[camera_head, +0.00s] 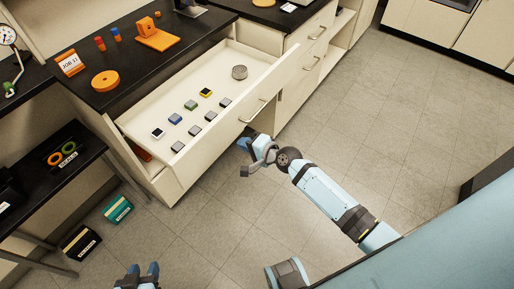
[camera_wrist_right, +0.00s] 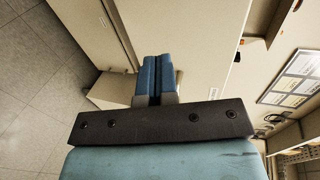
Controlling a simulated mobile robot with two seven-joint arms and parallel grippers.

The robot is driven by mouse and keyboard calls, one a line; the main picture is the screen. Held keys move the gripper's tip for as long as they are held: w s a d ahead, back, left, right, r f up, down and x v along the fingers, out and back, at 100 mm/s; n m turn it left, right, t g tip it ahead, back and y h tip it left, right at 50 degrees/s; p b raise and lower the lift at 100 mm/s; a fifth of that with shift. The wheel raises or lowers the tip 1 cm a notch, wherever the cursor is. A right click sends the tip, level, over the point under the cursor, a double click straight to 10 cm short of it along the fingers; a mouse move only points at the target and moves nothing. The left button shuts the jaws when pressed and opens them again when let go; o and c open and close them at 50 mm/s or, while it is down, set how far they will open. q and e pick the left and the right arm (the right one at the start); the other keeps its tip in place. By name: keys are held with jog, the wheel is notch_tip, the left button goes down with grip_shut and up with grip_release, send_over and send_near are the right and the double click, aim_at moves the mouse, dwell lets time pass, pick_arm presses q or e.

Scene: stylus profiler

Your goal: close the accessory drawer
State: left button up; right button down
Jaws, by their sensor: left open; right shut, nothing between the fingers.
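The accessory drawer (camera_head: 222,120) is pulled out from the cabinet under the black bench top in the head view. Several small square blocks and a round grey disc lie inside it. A bar handle (camera_head: 252,110) is on its front. My right gripper (camera_head: 245,143) is shut and empty, just outside and below the drawer front; I cannot tell whether it touches. In the right wrist view its blue fingers (camera_wrist_right: 155,78) are together in front of pale cabinet panels. My left gripper (camera_head: 143,270) is open at the bottom edge of the head view, over the floor, away from the drawer.
An orange roll (camera_head: 105,81) and other orange items stand on the bench top (camera_head: 130,55). A dark side table (camera_head: 50,175) is at the left, with teal and black boxes on the floor by it. The tiled floor (camera_head: 390,110) is clear at right.

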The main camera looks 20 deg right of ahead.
aim_at(225, 135)
jog(key=x, duration=0.2)
jog(key=r+x, duration=0.1)
jog(key=x, duration=0.2)
jog(key=shift+w+a, duration=0.2)
jog(key=shift+w, duration=0.05)
jog(key=shift+w+a, duration=0.1)
jog(key=shift+w, duration=0.1)
